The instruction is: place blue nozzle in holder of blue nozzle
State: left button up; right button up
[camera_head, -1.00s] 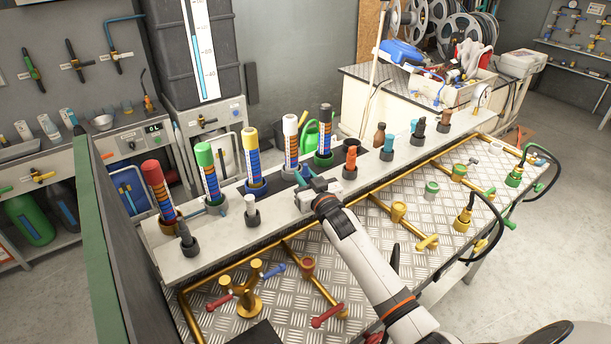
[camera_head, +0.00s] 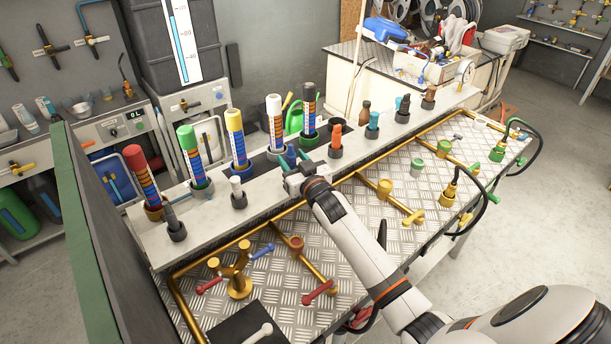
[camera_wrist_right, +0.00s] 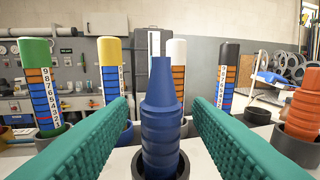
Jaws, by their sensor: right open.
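The blue nozzle (camera_wrist_right: 161,115) stands upright in the middle of the right wrist view. Its lower end sits inside a dark round holder (camera_wrist_right: 140,167) on the pale shelf. My right gripper (camera_wrist_right: 160,120) is open, with one green finger on each side of the nozzle and visible gaps between. In the head view, my right gripper (camera_head: 298,168) is at the shelf's middle, between the white nozzle (camera_head: 237,187) and the orange nozzle (camera_head: 336,136); it largely hides the blue nozzle and its holder. My left gripper is not in view.
Tall marked cylinders, including a green one (camera_head: 193,157) and a yellow one (camera_head: 237,140), stand behind the nozzle row. An empty dark holder (camera_wrist_right: 257,115) shows to the right. Below the shelf, brass pipes and valves cover the metal table (camera_head: 345,225).

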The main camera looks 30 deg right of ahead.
jog(key=s+b, duration=0.2)
jog(key=s, duration=0.8)
jog(key=shift+s+a, duration=0.25)
jog(key=shift+a, duration=0.05)
dwell(0.6)
